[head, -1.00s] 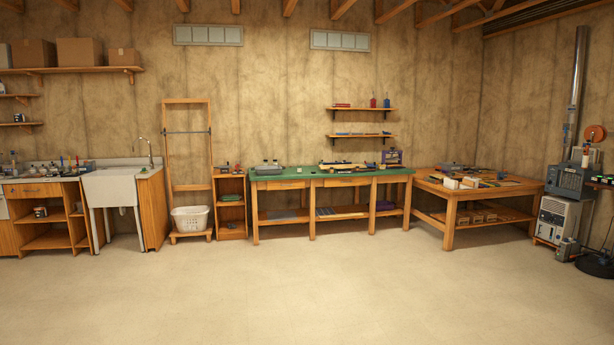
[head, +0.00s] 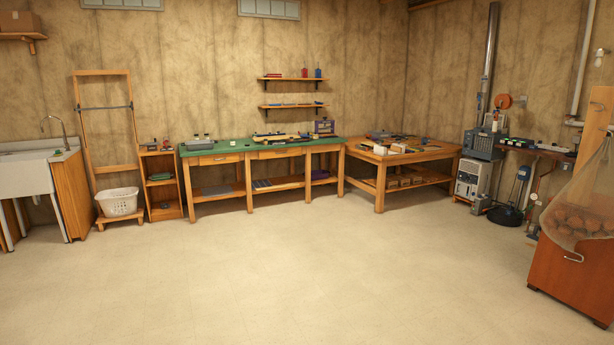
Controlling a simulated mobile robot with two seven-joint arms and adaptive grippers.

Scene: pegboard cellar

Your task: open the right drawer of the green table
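The green table (head: 227,147) is a wooden workbench with a green top, standing against the back wall across the room. Two drawer fronts show under its top: the left drawer (head: 219,159) and the right drawer (head: 281,153). Both look shut. Several tools and boxes sit on the green top, and dark flat items lie on its lower shelf. Neither of my grippers is in the head view.
Clear pale floor (head: 270,265) lies between me and the table. A wooden table (head: 405,157) stands close to its right end, a small shelf unit (head: 161,182) and laundry basket (head: 118,202) to its left. An orange-brown cabinet (head: 575,275) stands at the near right.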

